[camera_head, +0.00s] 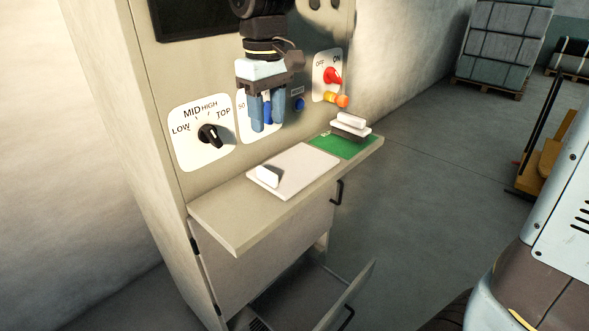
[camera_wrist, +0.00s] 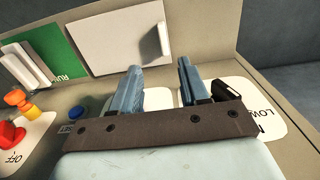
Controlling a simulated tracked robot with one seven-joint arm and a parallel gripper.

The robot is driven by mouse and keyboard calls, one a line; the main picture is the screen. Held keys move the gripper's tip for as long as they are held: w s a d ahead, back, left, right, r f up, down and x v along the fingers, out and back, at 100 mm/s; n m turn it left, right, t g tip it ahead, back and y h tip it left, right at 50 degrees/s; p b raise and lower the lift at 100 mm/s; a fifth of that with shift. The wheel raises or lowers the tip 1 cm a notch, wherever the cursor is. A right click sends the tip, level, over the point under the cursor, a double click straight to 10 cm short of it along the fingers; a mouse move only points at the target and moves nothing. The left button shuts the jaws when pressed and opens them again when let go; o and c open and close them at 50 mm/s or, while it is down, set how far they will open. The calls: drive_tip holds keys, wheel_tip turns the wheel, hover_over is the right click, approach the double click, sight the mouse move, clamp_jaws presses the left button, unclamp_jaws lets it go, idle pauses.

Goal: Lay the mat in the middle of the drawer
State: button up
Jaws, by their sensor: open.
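A flat white square sheet with an upright white tab, which may be the mat (camera_head: 300,165), lies on the cabinet's ledge. It also shows in the wrist view (camera_wrist: 110,40), ahead of the fingers. An open compartment low in the cabinet, apparently the drawer (camera_head: 352,290), is pulled out with its front panel and black handle at the right. Much of its inside is hidden by the ledge and cabinet. My gripper (camera_head: 265,120) hangs fingers-down above the back of the ledge, apart from the sheet. In the wrist view its blue fingers (camera_wrist: 160,68) are spread and empty.
A green plate (camera_head: 330,147) carries a white-and-dark block (camera_head: 349,127) right of the sheet. A black dial (camera_head: 210,136), a red switch (camera_head: 332,76) and an orange knob (camera_head: 342,101) stick out from the panel. Floor is clear right of the cabinet; a yellow truck stands farther right.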

sight(269, 172)
drive_tip(key=f, duration=1.3)
drive_tip(key=shift+s+a+f, duration=0.15)
drive_tip(key=shift+s+f, duration=0.05)
drive_tip(key=shift+f, duration=0.2)
clamp_jaws()
